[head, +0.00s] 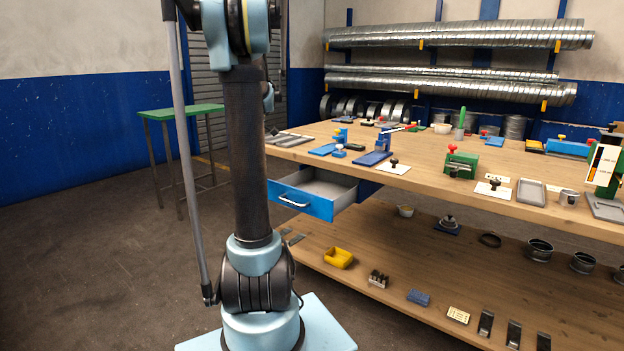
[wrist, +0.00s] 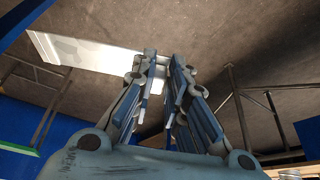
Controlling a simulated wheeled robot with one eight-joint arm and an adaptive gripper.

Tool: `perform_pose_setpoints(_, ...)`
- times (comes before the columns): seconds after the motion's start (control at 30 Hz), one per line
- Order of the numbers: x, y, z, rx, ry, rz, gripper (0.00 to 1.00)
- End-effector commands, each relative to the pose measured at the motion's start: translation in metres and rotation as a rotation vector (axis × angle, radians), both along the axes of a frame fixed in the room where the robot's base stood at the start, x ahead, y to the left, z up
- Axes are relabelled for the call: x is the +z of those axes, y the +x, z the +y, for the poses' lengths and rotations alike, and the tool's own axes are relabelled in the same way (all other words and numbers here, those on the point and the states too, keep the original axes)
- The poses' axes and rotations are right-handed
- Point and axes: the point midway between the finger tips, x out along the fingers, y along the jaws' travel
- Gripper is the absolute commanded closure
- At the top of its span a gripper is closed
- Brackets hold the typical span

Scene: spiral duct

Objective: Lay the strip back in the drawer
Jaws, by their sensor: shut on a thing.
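The blue drawer (head: 303,201) under the bench's left end is pulled open in the head view. Its grey inside looks empty where I can see it. My gripper (wrist: 162,62) shows in the wrist view, its two blue-grey fingers nearly together. A pale, shiny flat strip (wrist: 85,53) runs from the upper left to the fingers, and its end shows between them. The gripper is shut on this strip and holds it over the floor. The head view shows neither the gripper nor the strip, as my arm runs out of its top edge.
The wooden bench (head: 425,178) carries several tools and small parts. Its lower shelf (head: 400,255) holds a yellow bin (head: 338,258) and other pieces. A green-topped table (head: 180,112) stands at the back left. The floor (head: 80,240) on the left is clear.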

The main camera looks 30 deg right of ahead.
Motion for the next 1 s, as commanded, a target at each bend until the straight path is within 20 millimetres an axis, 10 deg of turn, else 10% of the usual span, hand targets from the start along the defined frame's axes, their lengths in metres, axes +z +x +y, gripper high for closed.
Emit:
perform_pose_setpoints(0.5, -0.07, -0.073, -0.18, -0.233, 0.004, 0.008, 1.0)
perform_pose_setpoints(1.0, -0.096, -0.113, -0.247, -0.344, -0.003, -0.009, 1.0)
